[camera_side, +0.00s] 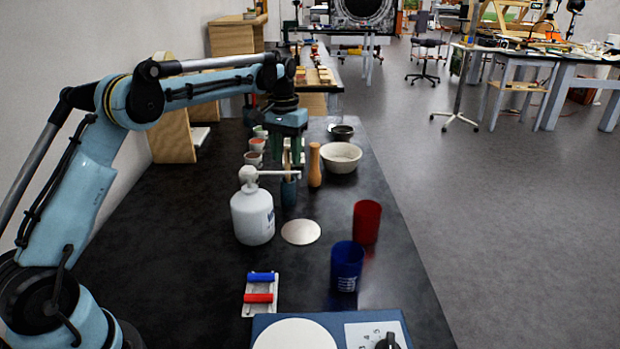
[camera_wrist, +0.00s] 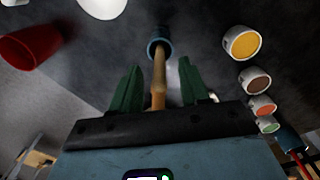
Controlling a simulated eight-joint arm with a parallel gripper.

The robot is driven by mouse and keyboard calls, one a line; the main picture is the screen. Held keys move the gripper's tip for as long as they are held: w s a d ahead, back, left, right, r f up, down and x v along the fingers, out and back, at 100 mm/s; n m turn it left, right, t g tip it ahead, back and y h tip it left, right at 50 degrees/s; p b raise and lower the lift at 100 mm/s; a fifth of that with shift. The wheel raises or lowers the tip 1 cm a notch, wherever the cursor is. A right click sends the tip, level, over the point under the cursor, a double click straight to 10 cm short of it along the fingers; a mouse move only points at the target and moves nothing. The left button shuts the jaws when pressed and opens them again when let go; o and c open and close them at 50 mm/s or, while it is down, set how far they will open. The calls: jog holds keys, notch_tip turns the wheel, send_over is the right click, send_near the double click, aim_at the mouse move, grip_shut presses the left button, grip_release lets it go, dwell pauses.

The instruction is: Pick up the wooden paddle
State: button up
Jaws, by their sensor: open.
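The wooden paddle (camera_side: 287,168) stands upright in a small dark blue-grey cup (camera_side: 289,192), and the cup hides its lower end. The wrist view shows the paddle (camera_wrist: 159,75) rising from the cup (camera_wrist: 158,46) towards my palm. My gripper (camera_side: 289,158) points down over the cup. Its green fingers (camera_wrist: 160,70) are apart, one on each side of the paddle, with a visible gap on both sides. Nothing is held.
A wooden mill (camera_side: 314,166) stands close to the right of the cup, with a white bowl (camera_side: 341,157) beyond. A white bottle (camera_side: 253,212) stands in front left. Red (camera_side: 366,221) and blue (camera_side: 347,266) cups stand nearer the right edge. Small pots (camera_side: 254,158) line the left.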

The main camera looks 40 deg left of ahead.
jog(key=shift+f, duration=0.75)
grip_shut()
jog(key=shift+r, duration=0.2)
